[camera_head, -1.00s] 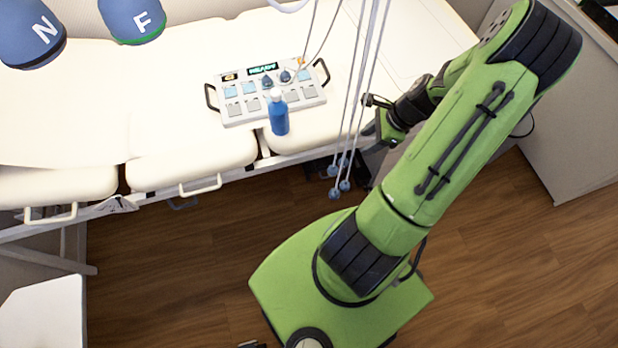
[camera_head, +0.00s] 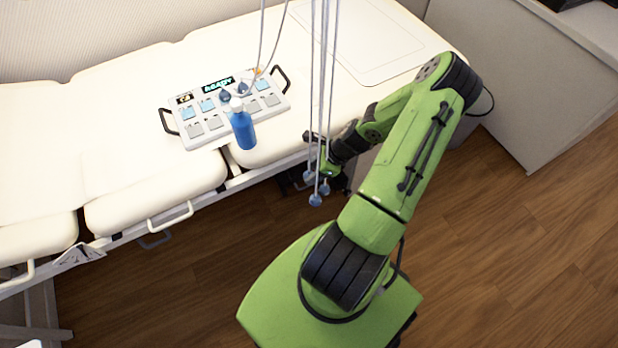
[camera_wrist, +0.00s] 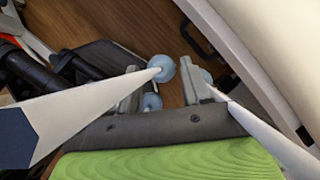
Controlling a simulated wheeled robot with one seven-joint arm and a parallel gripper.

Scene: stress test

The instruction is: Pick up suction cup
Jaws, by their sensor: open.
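Several blue-grey suction cups hang on pale cords past the bed's front edge. In the head view, a cluster shows a lower cup (camera_head: 315,200), an upper left cup (camera_head: 309,177) and a right cup (camera_head: 324,188). My gripper (camera_head: 323,168) is beside them, partly behind the cords. In the wrist view, my open gripper (camera_wrist: 160,85) has one cup (camera_wrist: 162,68) between its fingers in the picture, with another cup (camera_wrist: 152,102) lower. I cannot tell whether any finger touches a cup.
Cords hang close to my gripper. A pale cabinet (camera_head: 535,80) stands at right. The wooden floor (camera_head: 500,270) is clear at right.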

